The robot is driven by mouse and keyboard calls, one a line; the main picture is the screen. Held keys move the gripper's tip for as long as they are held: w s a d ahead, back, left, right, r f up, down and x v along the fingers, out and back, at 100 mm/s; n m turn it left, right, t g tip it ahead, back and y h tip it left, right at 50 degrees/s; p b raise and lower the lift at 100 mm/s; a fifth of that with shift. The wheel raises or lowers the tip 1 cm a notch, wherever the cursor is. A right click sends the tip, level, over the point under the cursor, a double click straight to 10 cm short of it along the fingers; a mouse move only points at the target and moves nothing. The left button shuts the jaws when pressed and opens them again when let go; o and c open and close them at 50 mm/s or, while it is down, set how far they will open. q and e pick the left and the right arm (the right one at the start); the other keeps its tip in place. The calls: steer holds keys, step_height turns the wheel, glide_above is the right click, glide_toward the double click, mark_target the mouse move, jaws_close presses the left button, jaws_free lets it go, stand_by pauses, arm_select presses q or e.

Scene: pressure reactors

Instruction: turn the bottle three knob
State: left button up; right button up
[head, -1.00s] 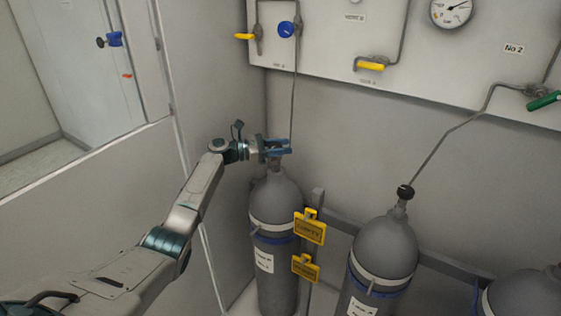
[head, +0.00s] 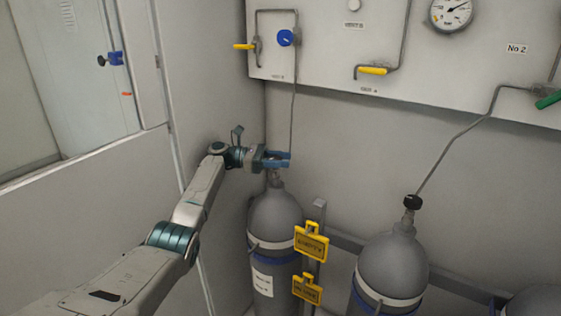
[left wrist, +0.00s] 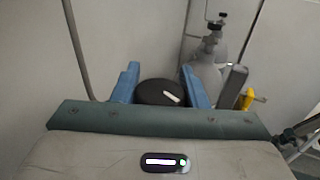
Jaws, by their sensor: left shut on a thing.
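A grey gas bottle (head: 275,213) stands at the left by the wall corner, with a white band and a label too small to read. My left gripper (head: 276,160) is at the top of this bottle, its blue fingers around the valve knob. In the left wrist view the dark round knob (left wrist: 160,93), with a white mark pointing right and down, sits between the fingers (left wrist: 158,88). The gripper is shut on it. In the head view the fingers mostly hide the knob. I cannot read which bottle is number three. My right gripper is not in view.
A second bottle (head: 392,265) with a black knob (head: 412,202) stands to the right. Yellow tags (head: 311,242) hang between the bottles at a grey rail (head: 345,240). A thin pipe (head: 293,100) rises beside my gripper to the wall panel (head: 315,58).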

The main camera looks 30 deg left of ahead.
mark_target(281, 157)
arm_select(q)
steer(key=o, duration=1)
steer(key=shift+c, duration=0.2)
steer(key=shift+r, duration=0.1)
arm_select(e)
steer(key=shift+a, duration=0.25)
arm_select(q)
steer(key=shift+r, duration=0.25)
step_height(281, 157, up, 3)
steer(key=shift+f+b, duration=0.15)
steer(key=shift+b, duration=0.6)
steer(key=s+d+r+b, duration=0.1)
steer(key=s+d, duration=0.2)
steer(key=s, duration=0.4)
steer(key=s+d+b, duration=0.1)
steer(key=s+d, duration=0.3)
steer(key=s, duration=0.3)
steer(key=shift+s+r, duration=0.25)
steer(key=shift+r, duration=0.1)
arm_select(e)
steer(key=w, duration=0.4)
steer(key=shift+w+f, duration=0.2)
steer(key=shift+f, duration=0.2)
